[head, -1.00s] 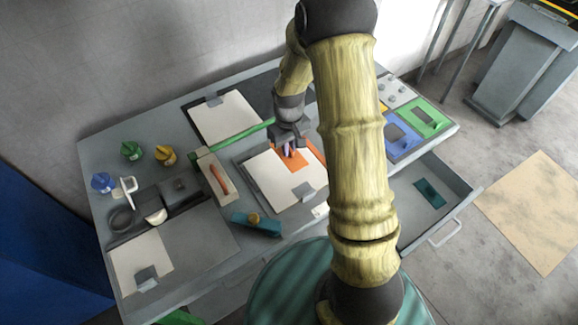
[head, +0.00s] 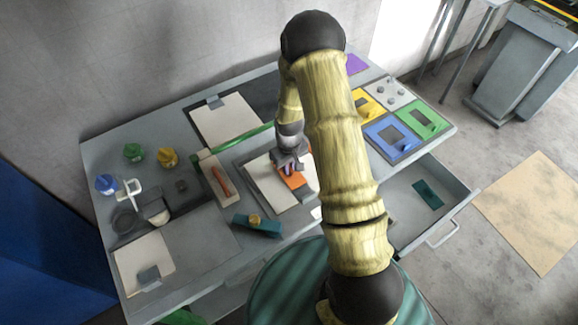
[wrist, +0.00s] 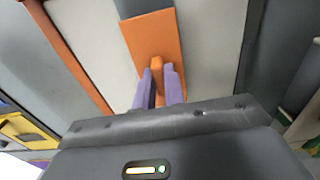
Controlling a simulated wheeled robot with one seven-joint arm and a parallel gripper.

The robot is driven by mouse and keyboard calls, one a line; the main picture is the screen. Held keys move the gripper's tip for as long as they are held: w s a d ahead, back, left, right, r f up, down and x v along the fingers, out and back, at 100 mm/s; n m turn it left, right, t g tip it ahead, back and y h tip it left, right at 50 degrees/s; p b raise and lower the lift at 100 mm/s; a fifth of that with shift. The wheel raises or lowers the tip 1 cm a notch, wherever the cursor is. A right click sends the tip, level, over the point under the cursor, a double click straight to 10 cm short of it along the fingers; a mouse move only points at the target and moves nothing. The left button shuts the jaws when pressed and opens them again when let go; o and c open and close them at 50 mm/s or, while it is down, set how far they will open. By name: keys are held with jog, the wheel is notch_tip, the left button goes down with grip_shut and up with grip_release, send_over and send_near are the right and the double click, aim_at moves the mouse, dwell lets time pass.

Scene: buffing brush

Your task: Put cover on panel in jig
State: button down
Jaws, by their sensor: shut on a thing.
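My gripper (head: 289,168) is shut on the upright handle of an orange cover (head: 294,181). In the wrist view its purple fingers (wrist: 160,82) pinch the handle, and the flat orange plate (wrist: 150,30) extends beyond them. The cover is over the white panel (head: 262,180) in the middle jig, near the grey clip (head: 304,194). In the wrist view the clip (wrist: 131,8) meets the plate's far edge. White panel shows on both sides of the plate. I cannot tell whether the cover touches the panel.
A green bar (head: 235,139) runs behind the middle jig. A teal block (head: 257,225) with a yellow knob lies in front. Another white panel (head: 225,119) is behind, and one (head: 142,262) is front left. Coloured trays (head: 392,137) and an open drawer (head: 422,205) are right.

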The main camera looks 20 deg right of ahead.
jog(key=shift+f, duration=0.45)
jog(key=shift+f, duration=0.1)
jog(key=c, duration=1.5)
grip_release()
notch_tip(320, 180, up, 12)
jog(key=b, duration=0.3)
